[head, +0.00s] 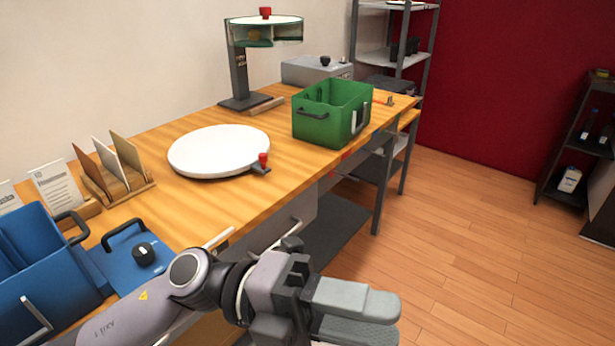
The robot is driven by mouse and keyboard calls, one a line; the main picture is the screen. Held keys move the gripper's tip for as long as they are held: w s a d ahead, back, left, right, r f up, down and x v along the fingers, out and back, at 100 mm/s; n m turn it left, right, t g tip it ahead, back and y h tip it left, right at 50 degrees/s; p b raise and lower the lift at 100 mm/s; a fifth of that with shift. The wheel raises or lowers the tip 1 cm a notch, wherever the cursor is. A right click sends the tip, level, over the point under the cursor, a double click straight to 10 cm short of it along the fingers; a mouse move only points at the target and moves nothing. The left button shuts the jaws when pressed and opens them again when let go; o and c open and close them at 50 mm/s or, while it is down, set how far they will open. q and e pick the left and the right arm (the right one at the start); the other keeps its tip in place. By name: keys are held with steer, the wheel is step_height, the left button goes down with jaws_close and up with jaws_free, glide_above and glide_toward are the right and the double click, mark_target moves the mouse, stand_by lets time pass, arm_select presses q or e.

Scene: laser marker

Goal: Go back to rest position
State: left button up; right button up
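My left gripper (358,316) is in the lower middle of the head view, in front of the workbench and over the floor side. Its two grey fingers point right and lie close together, one above the other. No object shows between them, but I cannot tell whether they fully meet. My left arm comes in from the bottom left, past the blue bins.
The wooden workbench (290,170) carries a white round plate (220,150), a green bin (332,112), a laser marker stand (240,75), and a card rack (118,185). A blue bin (50,275) stands close to my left arm. The wood floor (455,225) is clear to the right.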

arm_select(q)
steer(key=w+a+f+n+t+h, duration=0.1)
steer(key=w+a+n+t+h, duration=0.15)
steer(key=w+n+t, duration=0.4)
steer(key=w+a+f+n+t+h, duration=0.1)
steer(key=w+a+n+t, duration=0.2)
steer(key=n+t, duration=0.7)
steer(key=w+a+f+n+t+y, duration=0.4)
steer(key=a+f+n+t+y, duration=0.35)
steer(key=f+n+y, duration=0.35)
steer(key=s+a+f+n+g+y, duration=0.2)
steer(key=s+a+f+n+y, duration=0.1)
steer(key=f, duration=0.4)
steer(key=s+a+f+n+g+y, duration=0.2)
steer(key=s+a+f, duration=0.3)
steer(key=f, duration=0.3)
steer(key=s+a+f+n+g+y, duration=0.2)
steer(key=s+a+f+n+y, duration=0.2)
steer(key=f, duration=0.3)
steer(key=shift+s+a+f+n+g+p, duration=0.35)
steer(key=shift+s+n+g+p, duration=0.1)
steer(key=shift+n, duration=0.1)
